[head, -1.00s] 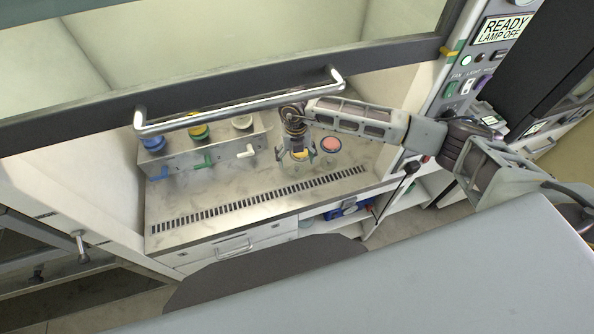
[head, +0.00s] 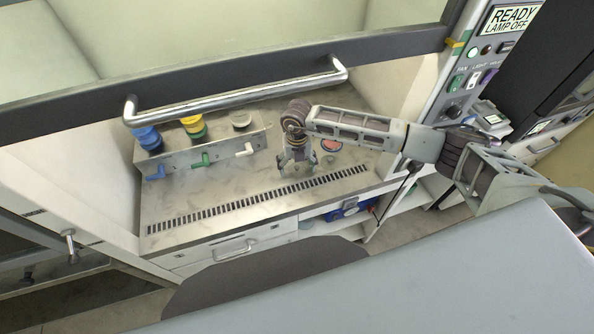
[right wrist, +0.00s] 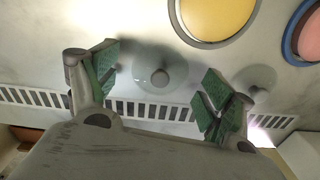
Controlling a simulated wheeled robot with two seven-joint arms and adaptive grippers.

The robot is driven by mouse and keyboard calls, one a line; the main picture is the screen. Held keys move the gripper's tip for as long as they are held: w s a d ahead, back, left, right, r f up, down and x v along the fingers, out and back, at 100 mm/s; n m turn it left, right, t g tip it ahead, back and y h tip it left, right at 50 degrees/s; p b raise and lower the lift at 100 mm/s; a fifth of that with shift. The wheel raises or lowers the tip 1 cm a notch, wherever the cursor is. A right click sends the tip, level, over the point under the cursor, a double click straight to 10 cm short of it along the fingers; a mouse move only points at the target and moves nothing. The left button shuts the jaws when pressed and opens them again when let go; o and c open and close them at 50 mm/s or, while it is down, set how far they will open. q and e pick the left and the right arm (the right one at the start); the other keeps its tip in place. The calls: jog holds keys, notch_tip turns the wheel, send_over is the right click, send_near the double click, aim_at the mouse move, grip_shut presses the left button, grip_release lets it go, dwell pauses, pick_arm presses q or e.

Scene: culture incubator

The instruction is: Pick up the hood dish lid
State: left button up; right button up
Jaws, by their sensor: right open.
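My right gripper (head: 297,163) is inside the hood, low over the steel work surface. In the right wrist view it (right wrist: 160,88) is open, with green pads on both fingers. A clear round lid with a grey knob (right wrist: 158,77) lies on the surface and shows between the open fingers, apart from the pads. A second clear knobbed lid (right wrist: 256,84) lies to the right, partly behind the right finger. A dish with yellow contents (right wrist: 217,14) and a blue-rimmed dish with pinkish contents (right wrist: 309,35) are beyond. In the head view the reddish dish (head: 331,145) shows beside the gripper.
A slotted vent grille (head: 258,199) runs along the front of the work surface. A steel panel with blue, green and white valves (head: 201,160) stands at the back left. The sash with its handle (head: 240,96) hangs above.

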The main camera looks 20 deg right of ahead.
dwell(0.4)
jog(key=c, duration=1)
jog(key=shift+s, duration=0.1)
jog(key=c, duration=0.4)
jog(key=shift+s+f, duration=0.1)
jog(key=c, duration=0.4)
